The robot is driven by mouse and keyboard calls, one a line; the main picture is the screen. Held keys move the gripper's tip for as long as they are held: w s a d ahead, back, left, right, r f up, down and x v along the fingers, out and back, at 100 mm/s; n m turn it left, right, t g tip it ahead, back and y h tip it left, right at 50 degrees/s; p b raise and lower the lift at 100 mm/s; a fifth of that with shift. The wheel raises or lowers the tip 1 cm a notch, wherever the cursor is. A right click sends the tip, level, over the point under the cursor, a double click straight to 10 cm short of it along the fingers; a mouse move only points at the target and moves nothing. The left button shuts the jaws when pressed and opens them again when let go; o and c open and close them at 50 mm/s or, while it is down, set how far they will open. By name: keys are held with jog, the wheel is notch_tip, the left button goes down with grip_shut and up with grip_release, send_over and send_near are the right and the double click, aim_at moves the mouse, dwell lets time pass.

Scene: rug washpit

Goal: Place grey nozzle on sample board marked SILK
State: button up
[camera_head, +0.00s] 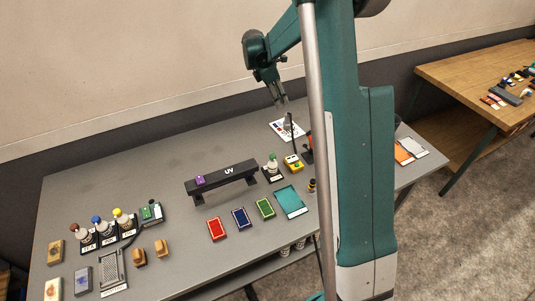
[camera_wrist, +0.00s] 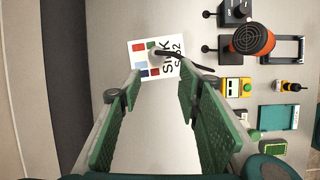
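The sample board (camera_wrist: 140,71) is a white card with several coloured squares and the letters SILK, seen beyond my fingertips in the wrist view. It also shows near the table's back edge in the head view (camera_head: 277,127). The grey nozzle (camera_wrist: 155,58) is at the board's middle, with a dark hose running off to the right; it looks to rest on the board. In the head view the nozzle (camera_head: 288,123) is small. My gripper (camera_wrist: 161,82) is open, its fingers apart with nothing between them. In the head view my gripper (camera_head: 280,101) hangs above the board.
An orange-and-black round tool (camera_wrist: 252,39), a yellow switch box (camera_wrist: 237,87) and a teal tray (camera_wrist: 278,117) lie right of the board. A dark UV bar (camera_head: 222,180) stands mid-table. Bottles in a rack (camera_head: 104,239) stand at left. The table's back left is clear.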

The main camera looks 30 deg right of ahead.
jog(key=s+a+r+m+t+y, duration=0.25)
jog(key=s+a+r+m, duration=0.45)
jog(key=s+a+r, duration=0.85)
jog(key=s+a+m+t+y, duration=0.1)
jog(key=s+a+m, duration=0.4)
jog(key=s, duration=0.9)
jog(key=s+a+f+m+t+y, duration=0.1)
jog(key=s+a+m+t, duration=0.2)
jog(key=s, duration=1.1)
jog(key=a+m, duration=0.2)
jog(key=a, duration=0.1)
jog(key=shift+s+a+t, duration=0.15)
jog(key=shift+t, duration=0.2)
jog(key=shift+f, duration=0.1)
notch_tip(320, 180, down, 5)
jog(key=b, duration=0.5)
